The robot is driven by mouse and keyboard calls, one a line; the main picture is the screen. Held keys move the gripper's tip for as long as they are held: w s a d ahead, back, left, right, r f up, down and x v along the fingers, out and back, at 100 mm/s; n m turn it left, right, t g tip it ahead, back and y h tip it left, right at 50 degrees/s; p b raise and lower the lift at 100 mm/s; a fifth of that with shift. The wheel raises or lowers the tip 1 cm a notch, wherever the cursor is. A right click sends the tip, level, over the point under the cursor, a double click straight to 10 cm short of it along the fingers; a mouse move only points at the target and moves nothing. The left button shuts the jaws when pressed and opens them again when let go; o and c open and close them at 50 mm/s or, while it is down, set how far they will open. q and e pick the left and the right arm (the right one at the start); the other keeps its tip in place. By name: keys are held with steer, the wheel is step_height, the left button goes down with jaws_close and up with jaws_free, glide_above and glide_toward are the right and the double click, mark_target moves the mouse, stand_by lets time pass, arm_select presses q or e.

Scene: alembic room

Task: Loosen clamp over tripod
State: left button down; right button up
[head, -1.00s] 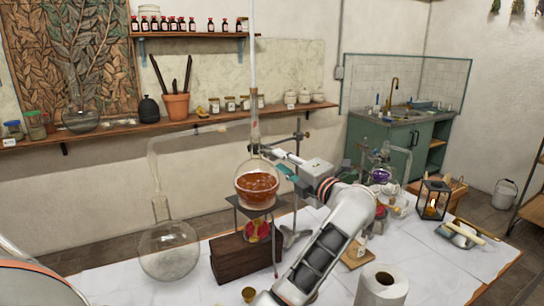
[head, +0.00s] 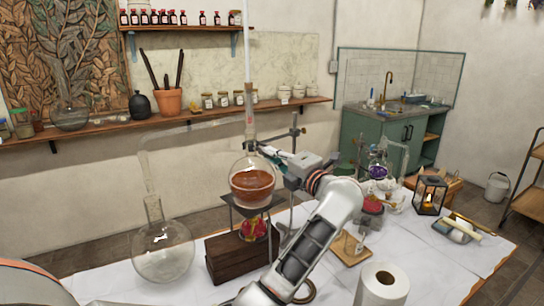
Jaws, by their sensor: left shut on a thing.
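A round-bottom flask (head: 252,186) with orange-brown liquid sits on the dark tripod (head: 233,228). A metal stand (head: 294,133) rises behind it and to its right, with a small knob near its top. The clamp (head: 263,149) reaches the flask's neck from the right. My left gripper (head: 280,162) is at the clamp, just right of the neck, shut on it; the fingertips are small and partly hidden, so the exact contact is unclear. My right gripper is not in view.
Under the tripod, a red burner (head: 255,227) stands on a wooden block (head: 228,262). An empty glass flask (head: 163,252) with a bent tube is at left. A paper roll (head: 381,286) stands front right. More glassware (head: 378,166) and a lantern (head: 430,196) stand farther right.

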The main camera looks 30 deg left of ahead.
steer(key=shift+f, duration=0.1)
arm_select(q)
steer(key=shift+f, duration=0.1)
steer(key=shift+f+n+b, duration=0.1)
steer(key=shift+n+b, duration=0.6)
steer(key=shift+b, duration=0.2)
steer(key=shift+n+y+b, duration=0.3)
steer(key=shift+n+b, duration=0.45)
steer(key=shift+n, duration=0.05)
steer(key=shift+n+b, duration=0.3)
steer(key=shift+b, duration=0.1)
steer(key=shift+n+b, duration=0.9)
steer(key=shift+n, duration=0.2)
steer(key=shift+r+n+y+b, duration=0.2)
steer(key=shift+n+y+b, duration=0.2)
steer(key=shift+n+b, duration=0.4)
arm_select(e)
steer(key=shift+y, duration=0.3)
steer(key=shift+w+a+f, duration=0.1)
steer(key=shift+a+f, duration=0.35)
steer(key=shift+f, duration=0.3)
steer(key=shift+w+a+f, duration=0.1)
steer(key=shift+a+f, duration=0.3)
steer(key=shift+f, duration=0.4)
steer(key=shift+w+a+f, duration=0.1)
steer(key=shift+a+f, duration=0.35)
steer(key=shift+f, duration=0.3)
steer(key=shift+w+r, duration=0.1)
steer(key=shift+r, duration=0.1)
